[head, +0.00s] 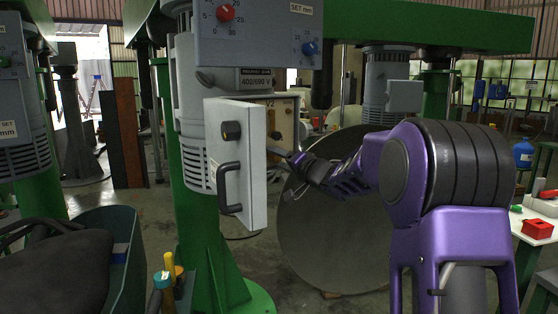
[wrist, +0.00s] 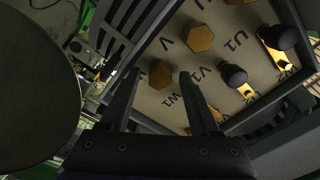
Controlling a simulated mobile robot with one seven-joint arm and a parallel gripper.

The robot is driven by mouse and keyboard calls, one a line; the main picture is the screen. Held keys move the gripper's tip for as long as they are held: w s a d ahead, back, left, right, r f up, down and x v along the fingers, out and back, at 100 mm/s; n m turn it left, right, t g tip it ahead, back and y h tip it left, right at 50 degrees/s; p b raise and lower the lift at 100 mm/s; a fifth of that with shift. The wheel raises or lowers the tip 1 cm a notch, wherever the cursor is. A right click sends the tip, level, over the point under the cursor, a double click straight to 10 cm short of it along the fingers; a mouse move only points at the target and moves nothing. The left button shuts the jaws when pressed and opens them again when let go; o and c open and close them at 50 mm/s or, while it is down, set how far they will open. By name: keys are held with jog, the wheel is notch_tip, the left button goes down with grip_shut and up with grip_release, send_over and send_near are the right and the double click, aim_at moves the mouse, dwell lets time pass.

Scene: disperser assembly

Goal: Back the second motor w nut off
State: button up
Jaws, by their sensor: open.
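The motor's terminal board (wrist: 178,103) fills the upper middle of the wrist view, with printed letters such as V, U1, V1 and W1. An orange hex nut (wrist: 160,73), just above the W1 mark, shows between my fingertips. It is the likely W nut, though its own letter is hidden. A similar nut (wrist: 201,39) sits by the V mark, and another is cut off at the top. My gripper (wrist: 160,76) is open; I cannot tell whether its fingers touch the nut. In the head view my gripper (head: 283,153) reaches behind the open box door (head: 257,165).
Black-capped terminals with yellow lugs (wrist: 235,76) stand right of the nuts, near the box wall. The grey door with its black handle (head: 229,188) hangs close by my gripper. A large round disc (head: 330,245) stands below my arm. A teal bin (head: 122,262) is at lower left.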

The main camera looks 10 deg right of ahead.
grip_shut()
dwell(0.3)
